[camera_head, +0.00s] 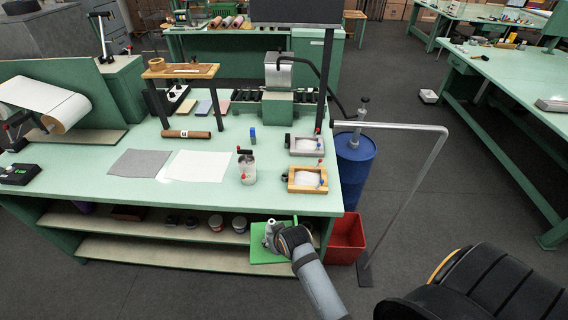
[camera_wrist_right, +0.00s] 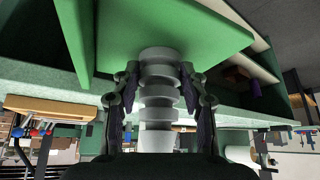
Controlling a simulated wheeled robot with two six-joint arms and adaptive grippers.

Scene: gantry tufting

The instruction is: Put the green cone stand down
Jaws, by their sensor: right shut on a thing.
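The green cone stand shows in the head view as a bright green plate (camera_head: 262,257) with a pale post, in front of the workbench's lower shelves. My right gripper (camera_head: 272,236) is at the post. In the right wrist view the green base (camera_wrist_right: 150,32) fills the top, and a ribbed grey post (camera_wrist_right: 158,92) stands out from it. The fingers of my right gripper (camera_wrist_right: 158,88) are shut around this post, one on each side. I cannot tell whether the base touches a shelf. My left gripper is not in view.
A red bin (camera_head: 345,238), a blue drum (camera_head: 356,165) and a metal post (camera_head: 402,200) stand to the right.

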